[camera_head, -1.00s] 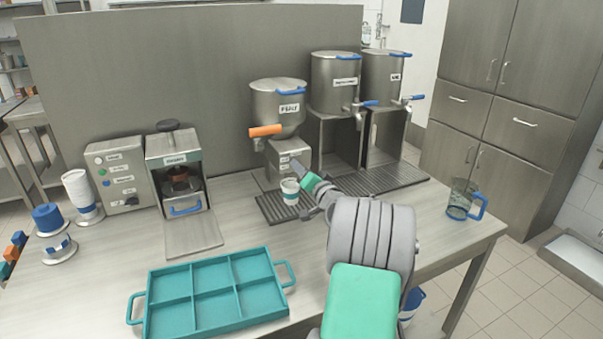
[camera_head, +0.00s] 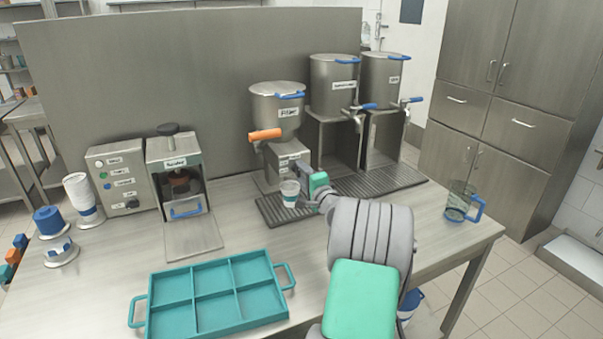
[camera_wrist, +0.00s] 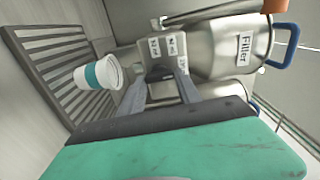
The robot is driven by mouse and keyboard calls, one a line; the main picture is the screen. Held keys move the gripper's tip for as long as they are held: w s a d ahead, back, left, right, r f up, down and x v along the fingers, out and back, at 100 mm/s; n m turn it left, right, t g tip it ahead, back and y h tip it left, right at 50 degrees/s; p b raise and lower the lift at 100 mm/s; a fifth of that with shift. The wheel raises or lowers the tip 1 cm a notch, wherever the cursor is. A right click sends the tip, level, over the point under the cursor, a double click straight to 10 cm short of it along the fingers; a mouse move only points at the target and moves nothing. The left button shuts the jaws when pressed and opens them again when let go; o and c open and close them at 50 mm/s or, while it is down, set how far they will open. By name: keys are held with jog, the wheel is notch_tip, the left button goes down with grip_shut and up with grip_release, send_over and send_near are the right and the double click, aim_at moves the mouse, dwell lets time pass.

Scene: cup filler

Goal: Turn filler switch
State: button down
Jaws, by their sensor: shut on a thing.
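The filler (camera_head: 277,105) is a steel hopper with a label, a blue lid handle and an orange lever. Below it is a steel control box (camera_head: 288,160) with small labels. In the wrist view the filler (camera_wrist: 225,48) lies sideways, with the labelled box (camera_wrist: 165,45) beside it. My gripper (camera_head: 303,170) is at the front of this box. In the wrist view my gripper (camera_wrist: 162,78) has its fingertips close against the box, around the small dark switch, mostly hidden between them. A white cup with a band (camera_head: 289,193) stands upright on the grate under the filler, left of my gripper.
A ribbed drip grate (camera_head: 262,210) lies under the filler. Two more steel dispensers (camera_head: 335,78) stand to the right. A teal tray (camera_head: 213,295) with empty compartments lies in front. A glass jug (camera_head: 458,200) stands near the right table edge. A sealing machine (camera_head: 175,155) stands left.

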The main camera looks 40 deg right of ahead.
jog(key=shift+m, duration=0.3)
jog(key=shift+r, duration=0.1)
jog(key=c, duration=0.8)
grip_release()
jog(key=shift+c, duration=0.2)
jog(key=b+v, duration=0.1)
jog(key=v, duration=0.6)
jog(key=shift+s+a, duration=0.2)
jog(key=shift+s, duration=0.15)
